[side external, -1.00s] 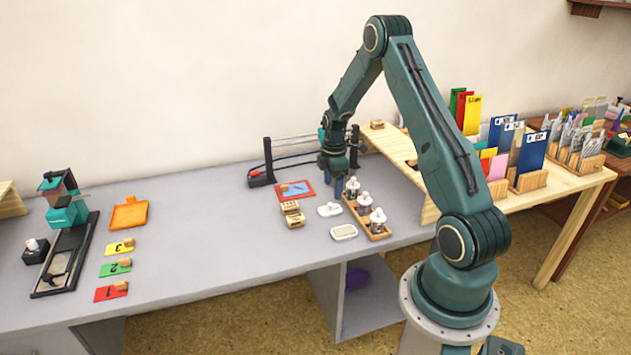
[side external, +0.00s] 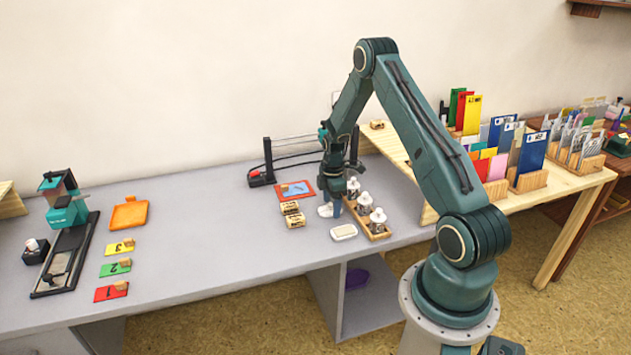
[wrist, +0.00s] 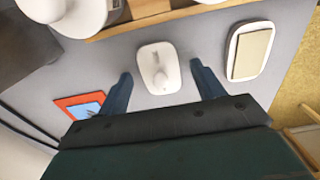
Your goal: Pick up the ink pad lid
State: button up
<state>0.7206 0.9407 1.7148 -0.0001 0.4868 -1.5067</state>
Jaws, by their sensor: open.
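The ink pad lid (side external: 325,211) is a small white rounded piece with a raised knob, lying on the grey table. In the wrist view the lid (wrist: 158,72) lies between the two blue fingers of my gripper (wrist: 161,69), with a gap on both sides. My gripper (side external: 336,207) points down at the lid and partly hides it in the side view. The gripper is open and empty. The ink pad (side external: 344,232), white with a beige top, lies in front of the lid; in the wrist view the pad (wrist: 250,50) is to the right.
A wooden tray (side external: 381,236) with white-topped bottles stands close to the right of the lid. Two wooden stamps (side external: 293,214) lie to the left. A red-framed card (side external: 295,190) lies behind them. The table left of the stamps is clear as far as the numbered cards (side external: 115,266).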

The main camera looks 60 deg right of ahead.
jog(key=shift+f, duration=0.3)
jog(key=c, duration=1)
